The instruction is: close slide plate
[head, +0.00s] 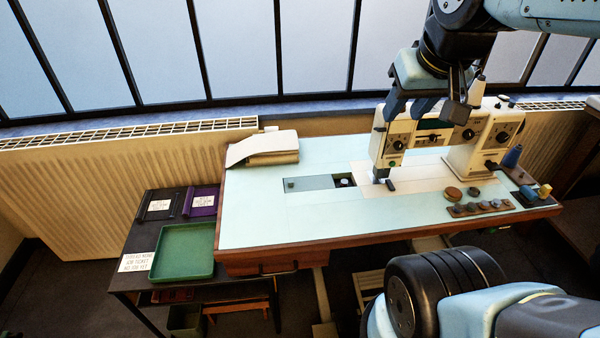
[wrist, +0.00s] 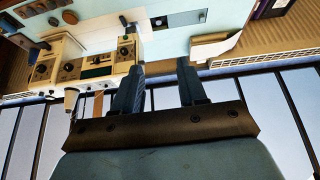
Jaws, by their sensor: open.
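The slide plate (head: 308,183) is a flat grey-blue strip set in the pale sewing table (head: 270,222), with a small dark knob near its left end. Right of it is an uncovered dark opening (head: 345,180) with a round metal part inside. In the wrist view the slide plate (wrist: 186,17) shows near the top, with the opening (wrist: 160,21) left of it. My gripper (head: 427,108) is open and empty, up at the cream sewing machine's head (head: 392,140), away from the plate. Its two fingers (wrist: 160,72) stand apart in the wrist view.
Folded cloth (head: 268,148) lies at the table's back left. Several bobbins (head: 480,207) and spools (head: 512,156) stand at the right. A green tray (head: 184,252) sits on the lower side table. The tabletop around the slide plate is clear.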

